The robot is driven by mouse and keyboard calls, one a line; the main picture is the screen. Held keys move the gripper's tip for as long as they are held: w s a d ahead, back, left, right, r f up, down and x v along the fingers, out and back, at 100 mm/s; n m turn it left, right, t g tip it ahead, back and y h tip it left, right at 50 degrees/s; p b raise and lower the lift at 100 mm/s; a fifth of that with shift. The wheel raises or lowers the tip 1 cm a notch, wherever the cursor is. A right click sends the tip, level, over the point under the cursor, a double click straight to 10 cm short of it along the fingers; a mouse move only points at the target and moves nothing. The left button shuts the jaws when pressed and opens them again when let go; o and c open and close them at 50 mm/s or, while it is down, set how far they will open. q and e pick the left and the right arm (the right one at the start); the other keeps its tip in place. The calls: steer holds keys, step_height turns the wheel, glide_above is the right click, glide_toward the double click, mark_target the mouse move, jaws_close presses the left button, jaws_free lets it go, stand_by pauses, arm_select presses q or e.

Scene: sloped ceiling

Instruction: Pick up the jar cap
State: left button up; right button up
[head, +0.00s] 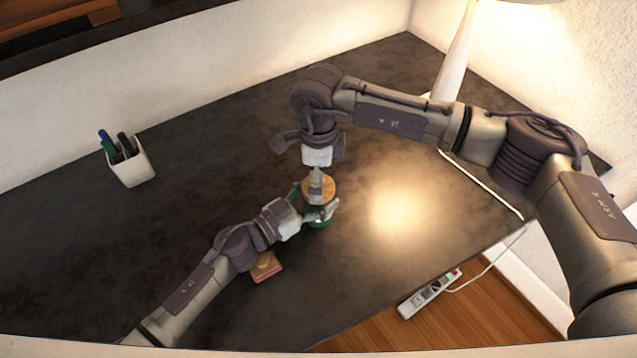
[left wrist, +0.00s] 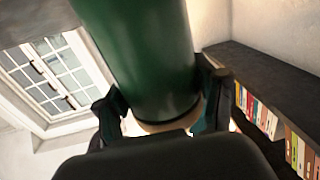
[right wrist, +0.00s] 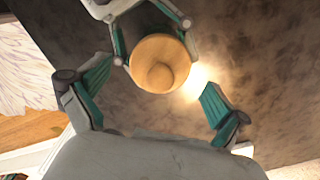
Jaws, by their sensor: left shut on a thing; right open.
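The green jar wall (left wrist: 140,50) fills the left wrist view between the fingers. My right gripper (head: 316,188) points down over the cap and hides part of it. In the right wrist view the cap (right wrist: 160,62), with its raised round knob, lies between and beyond the open fingers, which appear clear of it.
A small box-like item (head: 266,267) lies beside my left arm on the desk (head: 400,290). A white cup with pens (head: 131,166) stands at the left. A lamp (head: 456,60) stands at the back right. A power strip (head: 430,293) lies below the desk's right edge.

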steer(key=shift+f, duration=0.4)
steer(key=c, duration=1.9)
